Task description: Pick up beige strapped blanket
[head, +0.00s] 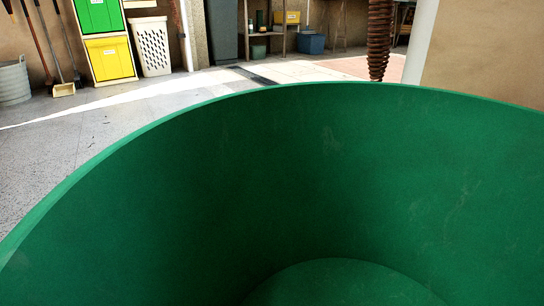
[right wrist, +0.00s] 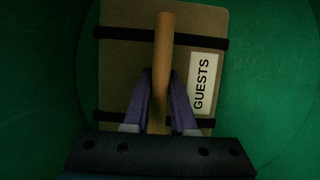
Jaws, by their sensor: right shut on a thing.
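The beige strapped blanket (right wrist: 122,70) is in the right wrist view, a flat beige rectangle with dark straps across it. A white label on it reads GUESTS, and a light wooden bar (right wrist: 165,35) runs along its middle. My right gripper (right wrist: 160,80) has its purple fingers on both sides of that bar and is shut on it. Green surfaces surround the blanket. Whether it is lifted off the green bottom cannot be told. The blanket and both grippers are out of the head view.
A large round green container (head: 270,170) fills the front of the head view, its rim curving across. Beyond it is grey paving. A yellow-and-green cabinet (head: 110,57), a white basket (head: 151,46), a metal tub (head: 14,83) and a rusty coiled post (head: 379,38) stand behind.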

